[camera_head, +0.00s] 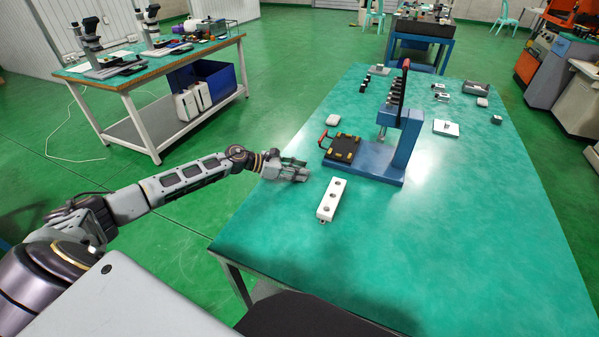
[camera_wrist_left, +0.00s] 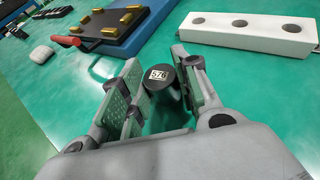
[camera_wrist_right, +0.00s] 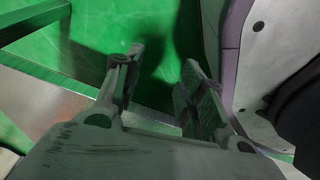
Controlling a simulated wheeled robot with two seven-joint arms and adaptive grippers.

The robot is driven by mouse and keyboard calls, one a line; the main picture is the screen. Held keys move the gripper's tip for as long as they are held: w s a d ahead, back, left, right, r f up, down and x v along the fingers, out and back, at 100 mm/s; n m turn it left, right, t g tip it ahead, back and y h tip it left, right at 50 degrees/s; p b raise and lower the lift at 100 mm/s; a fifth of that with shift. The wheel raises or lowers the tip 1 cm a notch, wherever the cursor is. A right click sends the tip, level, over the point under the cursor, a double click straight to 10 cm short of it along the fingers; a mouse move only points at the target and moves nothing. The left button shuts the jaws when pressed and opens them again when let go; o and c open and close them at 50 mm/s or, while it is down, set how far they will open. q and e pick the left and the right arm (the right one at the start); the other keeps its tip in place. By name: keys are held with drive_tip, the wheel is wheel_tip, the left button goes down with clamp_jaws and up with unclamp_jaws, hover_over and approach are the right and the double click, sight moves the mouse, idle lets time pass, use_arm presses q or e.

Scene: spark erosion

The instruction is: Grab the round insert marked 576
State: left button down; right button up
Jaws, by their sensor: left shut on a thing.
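The round insert (camera_wrist_left: 160,77) is a dark cylinder with a white label reading 576 on its top. In the left wrist view it stands between the two fingers of my left gripper (camera_wrist_left: 155,85), which is shut on it. In the head view my left gripper (camera_head: 298,172) is at the left edge of the green table, and the insert cannot be made out there. My right gripper (camera_wrist_right: 165,75) is open and empty, away from the table top, over the green floor.
A white block with three holes (camera_head: 333,193) lies just right of my left gripper. Behind it stands a blue press (camera_head: 405,150) with a black plate and red handle (camera_head: 322,138). A small pale block (camera_head: 332,119) lies farther back. The table's front right is clear.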

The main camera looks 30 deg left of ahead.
use_arm(q)
drive_tip(key=shift+r, duration=1.6)
drive_tip(key=shift+s+a, duration=0.1)
drive_tip(key=shift+a, duration=0.05)
drive_tip(key=shift+s+a, duration=0.4)
drive_tip(key=shift+a, duration=0.1)
drive_tip(key=shift+s+a, duration=1.4)
drive_tip(key=shift+a, duration=0.3)
drive_tip(key=shift+s+a, duration=0.75)
drive_tip(key=shift+a, duration=0.15)
drive_tip(key=shift+s+a, duration=0.85)
drive_tip(key=shift+a, duration=0.2)
drive_tip(key=shift+s+a, duration=0.45)
drive_tip(key=shift+a, duration=0.1)
drive_tip(key=shift+s+a+p, duration=0.55)
drive_tip(key=shift+s+a, duration=0.15)
drive_tip(key=shift+a, duration=0.1)
drive_tip(key=s+a+p, duration=0.1)
drive_tip(key=s+a, duration=0.1)
drive_tip(key=shift+a, duration=0.3)
use_arm(e)
drive_tip(key=s, duration=0.1)
drive_tip(key=s+d, duration=0.1)
drive_tip(key=s, duration=0.1)
drive_tip(key=s+d+f, duration=0.1)
drive_tip(key=s, duration=0.1)
drive_tip(key=shift+s+d, duration=0.1)
drive_tip(key=shift+d, duration=0.1)
drive_tip(key=shift+w+r, duration=0.1)
drive_tip(key=shift+w, duration=0.4)
